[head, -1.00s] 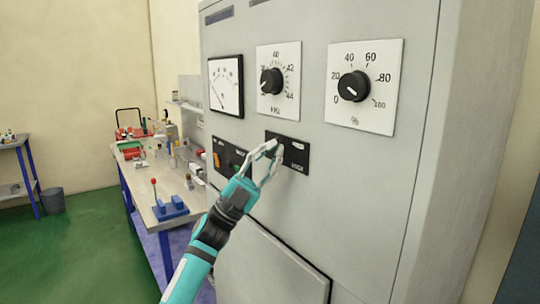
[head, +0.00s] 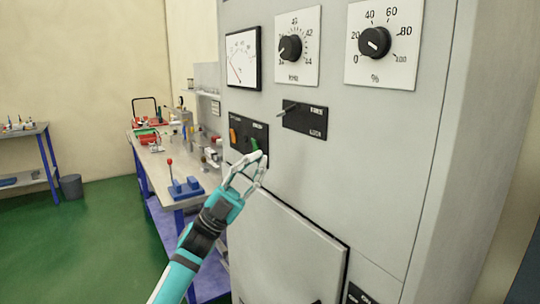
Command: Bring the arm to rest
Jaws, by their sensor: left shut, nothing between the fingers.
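My left gripper (head: 250,163) is shut and empty, at the end of my teal and dark-grey arm. It is in front of the grey cabinet (head: 380,185), below and left of a black switch plate (head: 311,121) with a small lever (head: 287,110). Its fingertips overlap the lower right of a black panel (head: 240,139) with an orange button (head: 233,136) and a green one (head: 254,144). I cannot tell whether they touch the panel. My right gripper is not in view.
A dial gauge (head: 242,58) and two black knobs (head: 290,48) (head: 374,42) sit higher on the cabinet. A workbench (head: 165,168) with a blue fixture (head: 186,188) and several small items stands left of it. Green floor (head: 90,240) is open at the left.

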